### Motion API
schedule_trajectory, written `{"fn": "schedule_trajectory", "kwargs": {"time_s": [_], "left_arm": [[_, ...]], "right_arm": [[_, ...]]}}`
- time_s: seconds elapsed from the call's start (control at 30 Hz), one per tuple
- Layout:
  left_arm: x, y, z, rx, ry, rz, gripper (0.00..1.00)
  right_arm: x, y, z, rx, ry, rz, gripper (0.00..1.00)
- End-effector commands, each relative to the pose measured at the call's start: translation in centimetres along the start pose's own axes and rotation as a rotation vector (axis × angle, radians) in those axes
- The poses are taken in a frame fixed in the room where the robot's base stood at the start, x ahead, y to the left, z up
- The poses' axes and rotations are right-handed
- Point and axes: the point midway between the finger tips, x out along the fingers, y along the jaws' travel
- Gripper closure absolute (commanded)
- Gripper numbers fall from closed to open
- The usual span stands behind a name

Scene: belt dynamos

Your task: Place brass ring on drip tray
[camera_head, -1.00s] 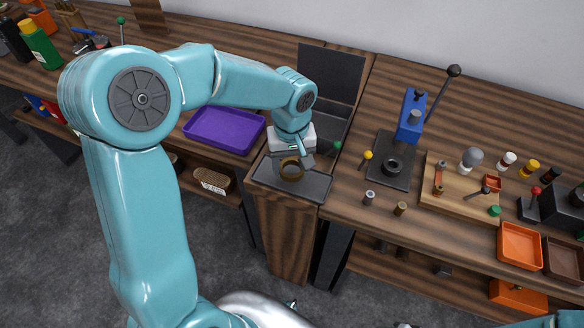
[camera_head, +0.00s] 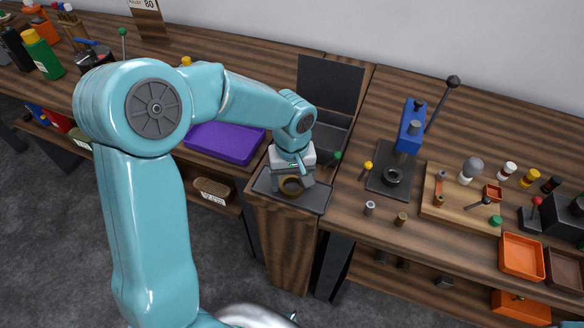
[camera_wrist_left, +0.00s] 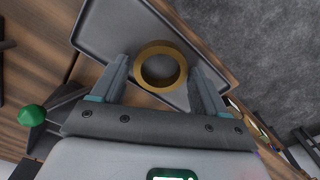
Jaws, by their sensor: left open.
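The brass ring (camera_head: 291,187) is a thick, dull gold band. It appears to lie flat on the dark grey drip tray (camera_head: 315,203), near its middle. My left gripper (camera_head: 292,181) is just over the tray, with its fingers on either side of the ring. In the left wrist view the ring (camera_wrist_left: 160,67) sits between the two open fingertips, with a gap on each side. The tray (camera_wrist_left: 108,28) shows beneath and beyond it. My right gripper is not in view.
A purple tray (camera_head: 224,143) is left of the drip tray. An open dark box (camera_head: 330,85) stands behind it. A green-knobbed lever (camera_head: 335,157) is close to the gripper. A blue press (camera_head: 410,125) and a wooden board (camera_head: 455,208) are to the right.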

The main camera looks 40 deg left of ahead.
Motion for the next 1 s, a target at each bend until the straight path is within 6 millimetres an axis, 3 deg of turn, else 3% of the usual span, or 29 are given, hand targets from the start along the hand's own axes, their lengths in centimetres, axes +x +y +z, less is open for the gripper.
{"fn": "schedule_trajectory", "kwargs": {"time_s": [0.5,0.7,1.0], "left_arm": [[-10.6,0.1,-0.1,0.000,0.003,0.003,0.26],[-12.0,0.0,0.0,0.001,0.001,0.001,0.26],[-12.1,0.0,0.0,0.000,0.000,0.000,0.26]], "right_arm": [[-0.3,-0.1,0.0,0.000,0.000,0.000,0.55],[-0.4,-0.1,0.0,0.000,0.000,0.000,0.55],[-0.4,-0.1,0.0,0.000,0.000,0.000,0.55]]}}
